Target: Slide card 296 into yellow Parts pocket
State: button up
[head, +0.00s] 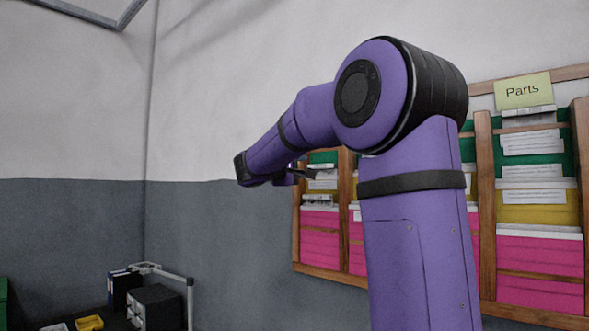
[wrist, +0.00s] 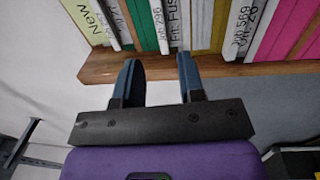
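Card 296 (wrist: 157,25) is a white card labelled "Job 296" in the wrist view, standing in the rack beside a green strip. My gripper (wrist: 160,75) is open, its two dark fingers apart with nothing between them, just short of the rack and roughly in line with the card. In the head view my gripper (head: 302,174) is small and partly hidden, near the rack's left column. The yellow Parts pocket (head: 540,213) is at the right, below the green pocket and above the pink ones, with a white card edge showing. Card 296 cannot be read in the head view.
The Parts sign (head: 523,91) tops the right column. Wooden dividers (head: 485,210) separate columns; my arm hides the middle ones. In the wrist view, a wooden rail (wrist: 220,66) crosses before the cards, and card 569 (wrist: 241,30) stands to the right. A dark drawer unit (head: 156,307) is low left.

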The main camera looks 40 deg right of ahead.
aim_at(320, 166)
jog(key=shift+w+d+r, duration=0.15)
jog(key=shift+d, duration=1.9)
jog(key=shift+w+d+r, duration=0.15)
jog(key=shift+d, duration=1.9)
grip_shut()
